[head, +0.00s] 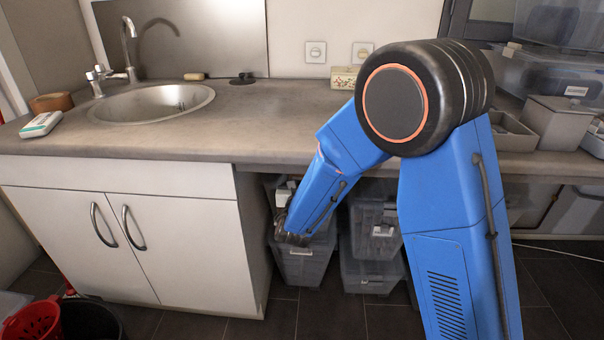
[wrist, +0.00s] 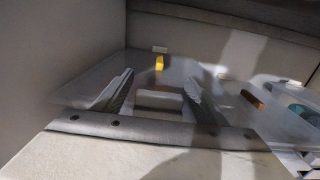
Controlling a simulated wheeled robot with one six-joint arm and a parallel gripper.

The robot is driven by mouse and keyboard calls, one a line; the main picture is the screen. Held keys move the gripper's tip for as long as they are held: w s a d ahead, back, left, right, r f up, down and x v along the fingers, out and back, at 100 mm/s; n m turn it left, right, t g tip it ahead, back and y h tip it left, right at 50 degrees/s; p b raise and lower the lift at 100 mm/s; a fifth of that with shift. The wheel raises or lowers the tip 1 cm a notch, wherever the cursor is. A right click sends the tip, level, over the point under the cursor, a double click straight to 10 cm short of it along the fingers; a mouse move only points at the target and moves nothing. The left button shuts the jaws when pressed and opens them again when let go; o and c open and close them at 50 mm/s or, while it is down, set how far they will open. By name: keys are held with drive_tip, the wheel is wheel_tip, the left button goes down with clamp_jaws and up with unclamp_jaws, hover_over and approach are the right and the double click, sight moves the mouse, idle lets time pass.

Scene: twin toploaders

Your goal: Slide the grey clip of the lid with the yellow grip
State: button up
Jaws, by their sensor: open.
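In the wrist view, a pale translucent lid lies ahead of my gripper (wrist: 160,82). A small yellow grip (wrist: 159,62) stands up on it. A small light grey clip (wrist: 159,49) sits just behind the yellow grip. My gripper's two fingers are apart, one on each side of the yellow grip in the picture, with nothing seen held between them. I cannot tell how far the fingertips are from the lid. In the head view, my arm reaches under the counter and its end is dark and partly hidden; the yellow grip does not show there.
A pale wall stands close on the left in the wrist view. In the head view, grey bins (head: 303,264) stand under the counter (head: 290,125), beside the white cabinet (head: 190,235).

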drive_tip(key=s, duration=1.6)
drive_tip(key=shift+a, duration=0.25)
drive_tip(key=s+d+r+m+g+h, duration=0.1)
drive_tip(key=d+r+m+g+h, duration=0.35)
drive_tip(key=d, duration=0.85)
drive_tip(key=s+d+r+m+g+h, duration=0.15)
drive_tip(key=d+m+h, duration=0.35)
drive_tip(key=d+m, duration=0.5)
drive_tip(key=s+d+f+m+g, duration=0.1)
drive_tip(key=s+d+m+g, duration=0.65)
drive_tip(key=s+d, duration=0.55)
drive_tip(key=s+d+f+m+g+y, duration=0.1)
drive_tip(key=s+d+m+g+y, duration=0.1)
drive_tip(key=s+m+y, duration=0.65)
drive_tip(key=s+a+r+m+t+y, duration=0.1)
drive_tip(key=s+a+r+m+t, duration=0.1)
drive_tip(key=s+a+r+m, duration=0.1)
drive_tip(key=shift+s+a+m+y, duration=0.3)
drive_tip(key=shift+s+a+m, duration=0.3)
drive_tip(key=shift+a+m, duration=0.45)
